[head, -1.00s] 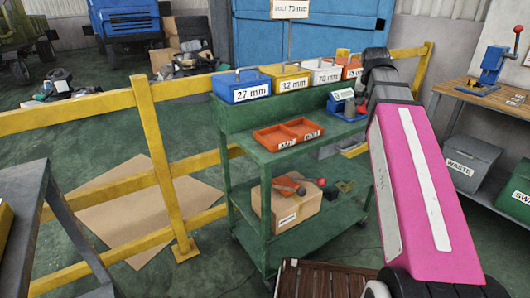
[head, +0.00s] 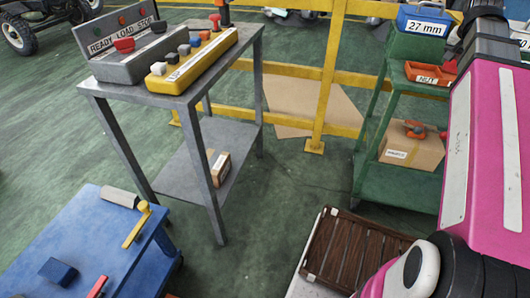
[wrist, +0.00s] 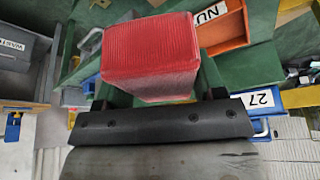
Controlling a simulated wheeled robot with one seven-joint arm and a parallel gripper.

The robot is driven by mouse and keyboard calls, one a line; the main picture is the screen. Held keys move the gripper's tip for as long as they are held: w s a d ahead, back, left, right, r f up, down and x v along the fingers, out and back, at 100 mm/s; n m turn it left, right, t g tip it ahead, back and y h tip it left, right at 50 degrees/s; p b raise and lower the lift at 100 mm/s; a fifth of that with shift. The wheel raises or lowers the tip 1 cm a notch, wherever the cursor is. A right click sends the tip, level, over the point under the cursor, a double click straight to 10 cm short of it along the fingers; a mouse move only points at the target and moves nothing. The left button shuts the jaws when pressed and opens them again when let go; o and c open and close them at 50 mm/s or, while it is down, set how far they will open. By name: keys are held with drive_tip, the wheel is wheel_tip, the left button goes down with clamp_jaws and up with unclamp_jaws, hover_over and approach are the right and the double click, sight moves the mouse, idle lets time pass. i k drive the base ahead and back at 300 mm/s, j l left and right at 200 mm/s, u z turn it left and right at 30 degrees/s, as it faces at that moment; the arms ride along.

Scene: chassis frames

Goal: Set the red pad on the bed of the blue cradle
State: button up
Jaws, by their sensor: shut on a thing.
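In the wrist view, my gripper (wrist: 155,92) is shut on the red pad (wrist: 148,52), a ribbed red block. The pad sits in front of the dark gripper body, and its far side is hidden. I cannot pick out the blue cradle for certain in the current views.
The green cart (head: 411,46) stands at the upper right with a blue 27 mm bin (head: 424,21) and an orange nut tray (head: 428,72). A grey table (head: 245,60) and a blue cart (head: 88,240) stand at left. Floor between is clear.

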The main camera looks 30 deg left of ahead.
sight(99, 226)
drive_tip(key=k+u, duration=0.2)
drive_tip(key=u, duration=0.2)
drive_tip(key=k+j+u, duration=0.2)
drive_tip(key=u, duration=0.25)
drive_tip(key=k+j+u, duration=0.15)
drive_tip(key=u, duration=0.25)
drive_tip(key=k+j+u, duration=0.1)
drive_tip(key=j+u, duration=0.3)
drive_tip(key=i+j+u, duration=0.1)
drive_tip(key=j+u, duration=0.2)
drive_tip(key=u, duration=0.15)
drive_tip(key=i+j+u, duration=0.1)
drive_tip(key=j+u, duration=0.2)
drive_tip(key=u, duration=0.2)
